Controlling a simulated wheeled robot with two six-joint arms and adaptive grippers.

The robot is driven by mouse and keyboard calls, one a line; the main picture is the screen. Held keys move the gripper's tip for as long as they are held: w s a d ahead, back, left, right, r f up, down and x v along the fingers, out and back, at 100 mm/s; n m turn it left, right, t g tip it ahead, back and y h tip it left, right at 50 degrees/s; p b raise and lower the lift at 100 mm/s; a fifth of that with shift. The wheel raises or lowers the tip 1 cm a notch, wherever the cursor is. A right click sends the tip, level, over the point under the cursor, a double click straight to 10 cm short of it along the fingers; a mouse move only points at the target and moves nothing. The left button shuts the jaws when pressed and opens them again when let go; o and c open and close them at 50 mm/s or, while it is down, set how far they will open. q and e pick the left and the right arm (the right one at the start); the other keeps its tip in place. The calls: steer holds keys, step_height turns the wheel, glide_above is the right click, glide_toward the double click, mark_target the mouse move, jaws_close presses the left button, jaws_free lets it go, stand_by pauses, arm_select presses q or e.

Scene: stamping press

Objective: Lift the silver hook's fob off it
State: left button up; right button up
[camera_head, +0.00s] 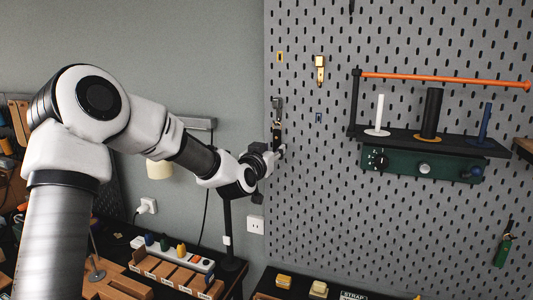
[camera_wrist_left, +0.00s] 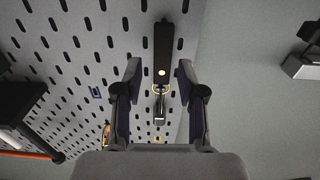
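The silver hook (camera_head: 276,103) is on the pegboard near its left edge. A black fob (camera_head: 277,131) hangs from it. In the left wrist view the fob (camera_wrist_left: 163,42) is a dark strip with a metal ring (camera_wrist_left: 160,88) at the silver hook (camera_wrist_left: 159,112). My left gripper (camera_head: 277,151) is at the fob's lower part in the head view. In the left wrist view my left gripper (camera_wrist_left: 159,70) is open, with one finger on each side of the fob and gaps visible. Whether the fob is fully between the fingers in depth is unclear. My right gripper is out of view.
A brass hook (camera_head: 320,70) is on the pegboard to the right. Beyond it are a black shelf (camera_head: 400,134) with an orange rail (camera_head: 440,80), and a green fob (camera_head: 504,249). Below are a bench with wooden blocks (camera_head: 172,272) and a black stand (camera_head: 228,225).

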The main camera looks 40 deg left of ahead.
mark_target(276, 146)
arm_select(q)
steer(key=w, duration=0.1)
steer(key=w+a, duration=0.1)
steer(key=w+f, duration=0.1)
steer(key=shift+w+a+p, duration=0.25)
steer(key=shift+w+p, duration=0.05)
steer(key=shift+w, duration=0.1)
steer(key=c, duration=0.3)
steer(key=shift+w, duration=0.1)
jaws_close()
steer(key=shift+s+d+r, duration=0.25)
steer(key=shift+s+r, duration=0.1)
steer(key=shift+s, duration=0.1)
steer(key=shift+w+a+f, duration=0.15)
steer(key=shift+w+f, duration=0.1)
steer(key=shift+w, duration=0.15)
steer(key=shift+r, duration=0.2)
steer(key=shift+s, duration=0.1)
steer(key=shift+s+d+r, duration=0.2)
steer(key=shift+s+r, duration=0.2)
steer(key=shift+s, duration=0.4)
steer(key=shift+s+d+r, duration=0.2)
steer(key=shift+s+r, duration=0.2)
steer(key=shift+s, duration=0.35)
steer(key=shift+s+r, duration=0.1)
steer(key=shift+s, duration=0.15)
